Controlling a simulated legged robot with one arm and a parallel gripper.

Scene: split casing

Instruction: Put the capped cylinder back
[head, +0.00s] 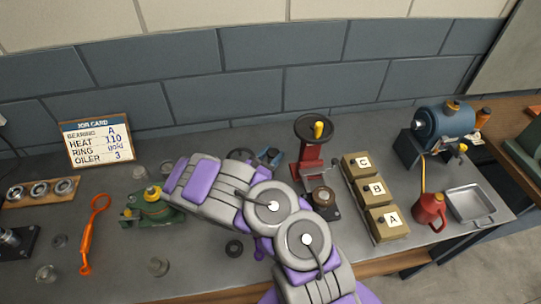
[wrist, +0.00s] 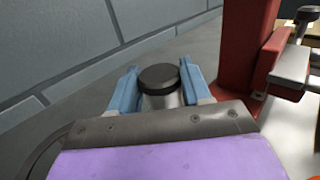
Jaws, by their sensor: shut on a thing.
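The capped cylinder (wrist: 159,78), with a black round cap and a pale metal body, stands between the two blue fingers of my gripper (wrist: 157,88) in the wrist view. My gripper is shut on it, and the cap sits at about fingertip height. The lower body is hidden behind my purple and grey wrist. In the head view my gripper (head: 270,158) is at the back of the bench, just left of the red press (head: 311,150). The cylinder cannot be made out clearly there. I cannot tell whether its base touches the bench.
The red press (wrist: 243,50) stands close on the right in the wrist view, and the block wall is behind. Boxes C, B and A (head: 372,188), a red oiler (head: 429,210) and a blue motor (head: 445,130) are further right. A green casing (head: 150,208) is left.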

